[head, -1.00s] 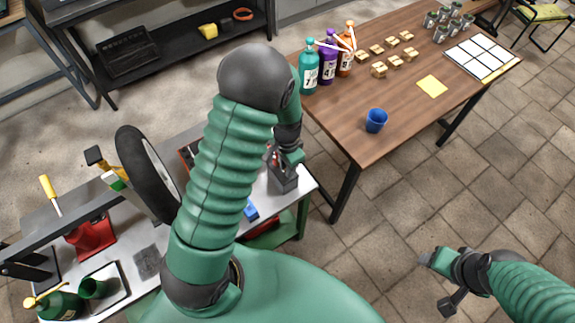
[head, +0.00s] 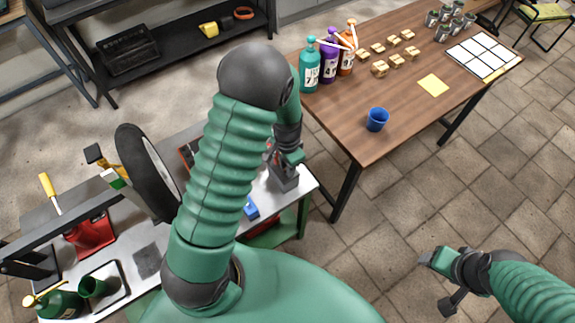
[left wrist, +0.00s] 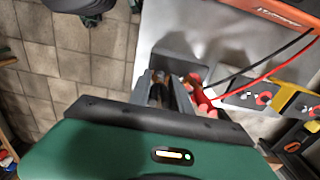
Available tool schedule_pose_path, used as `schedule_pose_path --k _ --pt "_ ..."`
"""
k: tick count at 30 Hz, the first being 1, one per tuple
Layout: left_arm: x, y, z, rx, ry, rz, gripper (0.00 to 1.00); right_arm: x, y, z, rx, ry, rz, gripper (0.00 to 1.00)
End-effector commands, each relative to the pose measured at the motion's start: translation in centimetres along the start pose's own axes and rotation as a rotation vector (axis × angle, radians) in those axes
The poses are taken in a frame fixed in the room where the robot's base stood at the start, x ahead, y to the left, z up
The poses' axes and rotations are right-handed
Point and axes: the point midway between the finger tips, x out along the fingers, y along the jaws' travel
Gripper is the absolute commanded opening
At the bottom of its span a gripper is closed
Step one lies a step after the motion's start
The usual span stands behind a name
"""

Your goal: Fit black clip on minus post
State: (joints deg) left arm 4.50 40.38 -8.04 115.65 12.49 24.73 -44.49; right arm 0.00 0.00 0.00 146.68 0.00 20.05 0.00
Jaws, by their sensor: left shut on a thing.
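My left gripper (left wrist: 166,90) is shut on the black clip (left wrist: 163,93), which is mostly hidden between the fingers. It is over the dark grey battery (left wrist: 178,50), which stands on the workbench near its right end in the head view (head: 284,179). The red clip (left wrist: 202,98) is at the battery just right of my fingers. The minus post is hidden, so I cannot tell whether the black clip touches it. A black cable (left wrist: 262,62) and a red cable (left wrist: 262,77) run to the orange charger (left wrist: 285,12).
The metal workbench (head: 311,182) also bears a wheel (head: 148,173), a red vise-like tool (head: 90,236) and a blue block (head: 251,209). A wooden table (head: 415,110) with bottles, a blue cup (head: 376,119) and small blocks stands behind to the right. Floor is clear between.

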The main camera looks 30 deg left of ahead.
Motion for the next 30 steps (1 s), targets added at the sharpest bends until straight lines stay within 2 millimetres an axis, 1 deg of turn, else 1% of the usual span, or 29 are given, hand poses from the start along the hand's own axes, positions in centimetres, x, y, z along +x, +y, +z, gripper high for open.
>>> schedule_pose_path --k 12,13,18,25,30 --pt "0.29 0.00 0.00 0.000 0.000 0.000 0.00 0.02 0.00 0.01 0.000 0.000 0.000 0.64" --pt "0.29 0.00 0.00 0.000 0.000 0.000 0.27 0.02 0.00 0.01 0.000 0.000 0.000 0.64" --pt "0.29 0.00 0.01 0.000 0.000 0.000 0.49 0.02 0.00 0.00 0.000 0.000 0.000 0.64" --pt "0.30 0.00 0.01 0.000 0.000 0.000 0.50 0.02 0.00 0.01 0.000 0.000 0.000 0.64" --pt "0.31 0.00 0.02 0.000 0.000 0.000 0.72 0.03 0.00 0.01 0.000 0.000 0.000 0.64"
